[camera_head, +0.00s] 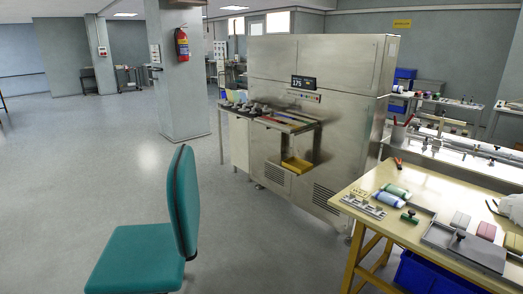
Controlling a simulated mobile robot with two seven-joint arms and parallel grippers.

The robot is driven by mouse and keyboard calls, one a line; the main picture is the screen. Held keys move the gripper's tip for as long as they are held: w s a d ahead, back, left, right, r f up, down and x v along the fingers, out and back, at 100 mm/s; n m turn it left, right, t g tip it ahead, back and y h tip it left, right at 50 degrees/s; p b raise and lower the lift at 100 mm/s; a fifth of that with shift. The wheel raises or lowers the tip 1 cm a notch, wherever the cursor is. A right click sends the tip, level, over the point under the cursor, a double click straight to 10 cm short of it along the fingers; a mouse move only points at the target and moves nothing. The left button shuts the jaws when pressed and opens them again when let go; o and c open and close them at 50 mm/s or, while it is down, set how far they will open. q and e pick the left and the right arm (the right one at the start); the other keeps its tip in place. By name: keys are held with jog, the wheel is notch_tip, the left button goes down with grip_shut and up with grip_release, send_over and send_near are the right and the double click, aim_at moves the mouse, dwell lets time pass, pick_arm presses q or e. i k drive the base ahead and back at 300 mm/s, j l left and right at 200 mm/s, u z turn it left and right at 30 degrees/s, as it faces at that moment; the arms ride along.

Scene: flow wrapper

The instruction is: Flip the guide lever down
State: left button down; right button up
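The steel wrapping machine (345,75) stands at the centre, some distance away. Its small dark display (303,82) reads 175. An infeed table (293,128) juts from its front left, with red, blue and yellow strips and several dark knob-like parts (250,108) along it. These parts are too small to tell which, if any, is the guide lever or how it stands.
A teal chair (182,200) stands in the left foreground. A yellow-legged worktable (432,188) with bottles, a grey tray (445,250) and small parts fills the lower right. A pillar (175,95) stands behind, left of the machine. Floor between chair and machine is clear.

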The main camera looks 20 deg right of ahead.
aim_at(442, 120)
jog(key=i+l+z, duration=0.1)
jog(key=i+z, duration=1.3)
jog(key=i+j+z, duration=0.35)
jog(key=i, duration=0.15)
jog(key=i+j+z, duration=0.2)
jog(key=i+z, duration=0.15)
jog(key=k, duration=0.45)
